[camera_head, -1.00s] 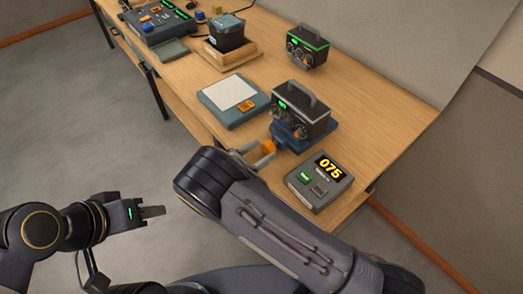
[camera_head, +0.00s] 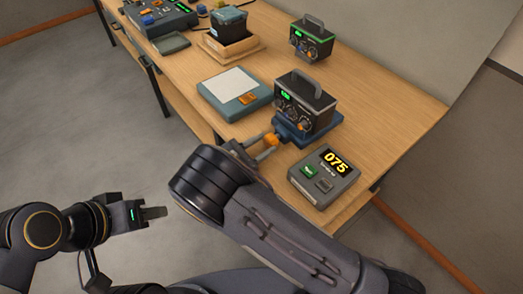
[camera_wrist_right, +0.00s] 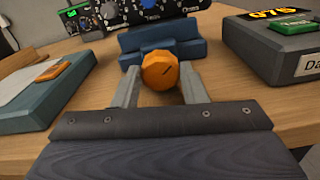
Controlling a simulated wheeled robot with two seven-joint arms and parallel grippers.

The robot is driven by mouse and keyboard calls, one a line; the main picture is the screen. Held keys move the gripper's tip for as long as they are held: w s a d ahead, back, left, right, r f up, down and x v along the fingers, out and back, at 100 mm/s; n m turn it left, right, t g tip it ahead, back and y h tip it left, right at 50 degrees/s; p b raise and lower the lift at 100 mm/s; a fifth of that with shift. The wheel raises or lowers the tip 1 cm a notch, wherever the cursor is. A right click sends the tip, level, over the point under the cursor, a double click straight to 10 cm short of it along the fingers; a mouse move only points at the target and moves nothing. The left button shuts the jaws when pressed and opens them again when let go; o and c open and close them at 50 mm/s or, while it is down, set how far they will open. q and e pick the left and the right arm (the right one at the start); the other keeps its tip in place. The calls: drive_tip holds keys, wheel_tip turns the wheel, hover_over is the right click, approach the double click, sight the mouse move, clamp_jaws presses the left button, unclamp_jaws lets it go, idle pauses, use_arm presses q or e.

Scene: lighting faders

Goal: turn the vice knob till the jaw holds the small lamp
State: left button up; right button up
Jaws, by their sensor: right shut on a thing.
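The blue vice (camera_head: 291,133) stands near the table's front edge with its orange knob (camera_head: 271,139) facing me. The knob also shows in the right wrist view (camera_wrist_right: 160,71), with a dark line on its face. My right gripper (camera_head: 266,145) is shut on the knob, one finger on each side. A dark box with a handle, green display and small knobs (camera_head: 307,100) stands at the vice. Nothing in view is plainly a lamp, and I cannot tell whether the jaw touches the box. My left gripper (camera_head: 153,212) hangs over the floor, clear of the table, its fingers seen edge-on.
A grey box reading 075 (camera_head: 325,176) with a green button stands right of the vice. A teal pad with a pale top (camera_head: 234,94) lies to its left. A similar handled box (camera_head: 312,40) and a wooden tray (camera_head: 231,50) stand farther back. The table's right side is clear.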

drive_tip(key=m+b, duration=0.2)
drive_tip(key=shift+f+m+b, duration=0.15)
drive_tip(key=shift+m+b, duration=0.6)
drive_tip(key=shift+m, duration=0.15)
drive_tip(key=o, duration=1)
drive_tip(key=shift+c, duration=0.2)
drive_tip(key=shift+s, duration=0.1)
